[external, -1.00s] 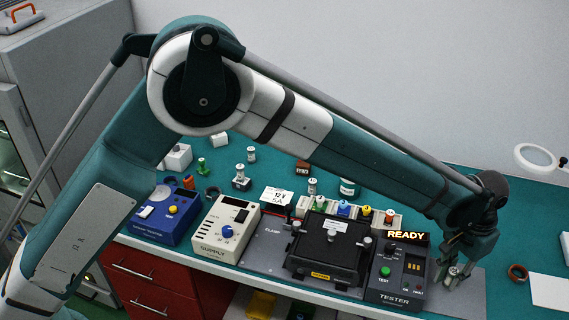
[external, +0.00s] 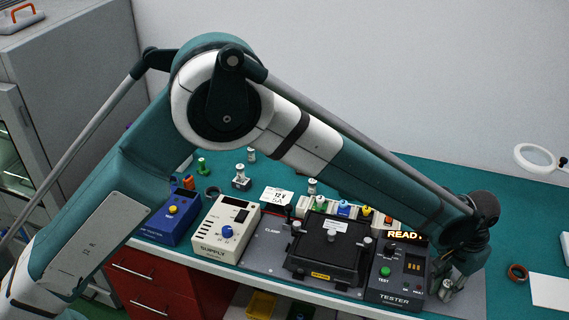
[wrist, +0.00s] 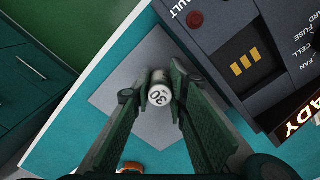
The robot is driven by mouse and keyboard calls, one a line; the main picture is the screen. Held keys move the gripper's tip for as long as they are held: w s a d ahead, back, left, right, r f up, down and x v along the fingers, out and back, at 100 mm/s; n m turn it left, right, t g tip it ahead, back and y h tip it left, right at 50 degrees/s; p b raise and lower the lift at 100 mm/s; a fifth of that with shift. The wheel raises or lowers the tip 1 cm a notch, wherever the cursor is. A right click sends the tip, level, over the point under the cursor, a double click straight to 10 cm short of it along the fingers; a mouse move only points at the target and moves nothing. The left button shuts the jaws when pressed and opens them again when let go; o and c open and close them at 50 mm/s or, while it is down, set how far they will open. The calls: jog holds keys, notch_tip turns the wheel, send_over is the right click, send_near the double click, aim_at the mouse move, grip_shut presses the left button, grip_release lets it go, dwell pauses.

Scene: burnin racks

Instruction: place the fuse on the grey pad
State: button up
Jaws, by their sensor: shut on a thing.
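My gripper (wrist: 153,84) is shut on the fuse (wrist: 160,95), a small light cylinder with "30" on its end. In the wrist view the fuse sits between the fingertips, over the grey pad (wrist: 108,102). In the external view my gripper (external: 449,284) is at the right of the tester, low over the grey pad (external: 473,302). I cannot tell whether the fuse touches the pad.
The tester (external: 394,285) with its lit sign stands close to the left of my gripper. The bench's front edge is near the pad.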

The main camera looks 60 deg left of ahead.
aim_at(447, 283)
jog(key=shift+f, duration=0.2)
jog(key=o, duration=0.9)
jog(key=shift+r, duration=0.2)
notch_tip(447, 283, up, 12)
jog(key=shift+f, duration=0.1)
dwell(0.3)
jog(key=shift+a, duration=0.1)
dwell(0.5)
